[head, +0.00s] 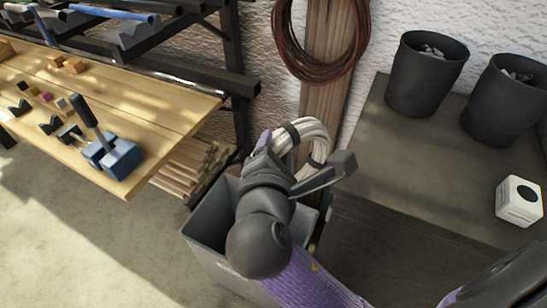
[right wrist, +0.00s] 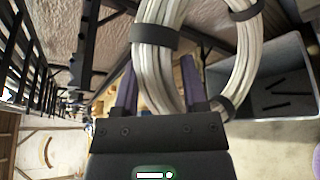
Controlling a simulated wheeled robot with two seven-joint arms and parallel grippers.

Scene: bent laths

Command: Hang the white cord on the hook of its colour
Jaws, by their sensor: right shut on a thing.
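The white cord (head: 316,135) is a pale coil tied with dark bands. My right gripper (head: 283,148) is shut on it, in front of the wooden post and above a grey bin. In the right wrist view the white cord (right wrist: 158,65) stands as an upright loop between the purple fingers of the right gripper (right wrist: 160,88). The upper part of the loop is cut off there. I cannot make out a white hook in either view. My left gripper is not in view.
A brown cord coil (head: 283,50) hangs on the wooden post (head: 326,85). The grey bin (head: 205,240) stands below my right gripper. A wooden workbench (head: 165,110) is at left. A dark bench (head: 400,150) at right carries two black buckets (head: 425,75) and a white box (head: 519,200).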

